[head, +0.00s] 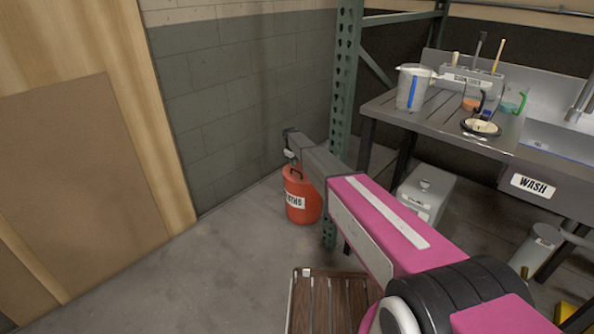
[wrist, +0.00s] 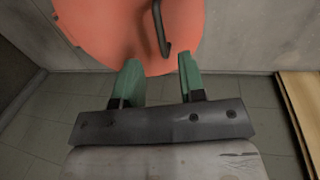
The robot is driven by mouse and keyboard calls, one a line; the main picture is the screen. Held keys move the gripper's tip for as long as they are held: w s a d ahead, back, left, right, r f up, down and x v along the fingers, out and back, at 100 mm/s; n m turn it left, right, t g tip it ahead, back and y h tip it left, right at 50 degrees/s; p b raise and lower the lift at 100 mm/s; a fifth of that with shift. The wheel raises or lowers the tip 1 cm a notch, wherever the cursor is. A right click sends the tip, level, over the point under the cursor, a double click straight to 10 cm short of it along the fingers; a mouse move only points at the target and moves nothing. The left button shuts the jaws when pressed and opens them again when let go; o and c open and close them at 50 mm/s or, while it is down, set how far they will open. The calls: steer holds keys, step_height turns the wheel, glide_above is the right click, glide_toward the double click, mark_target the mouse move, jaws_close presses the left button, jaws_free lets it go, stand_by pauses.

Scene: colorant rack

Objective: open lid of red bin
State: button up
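The red bin (head: 300,205) stands on the floor against the block wall, with a white label on its side. Its red lid (head: 296,180) is on top, with a dark handle (head: 297,172) above it. In the wrist view the red lid (wrist: 90,25) fills the top, and its dark hooked handle (wrist: 161,30) lies ahead, between the lines of the fingers. My gripper (wrist: 160,72) has two green fingers spread apart with nothing between them. The fingertips overlap the lid's near edge in the picture; I cannot tell whether they touch it. In the head view my arm hides part of the bin.
A green metal upright (head: 345,100) stands right of the bin. A grey container (head: 425,195) sits under the steel table (head: 440,122). A slatted wooden piece (head: 325,300) lies in front. The floor (head: 210,275) to the left is clear.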

steer(key=f, duration=0.4)
steer(key=w+f, duration=0.1)
steer(key=f, duration=0.1)
steer(key=shift+d+f, duration=0.25)
steer(key=shift+d, duration=0.15)
jaws_close()
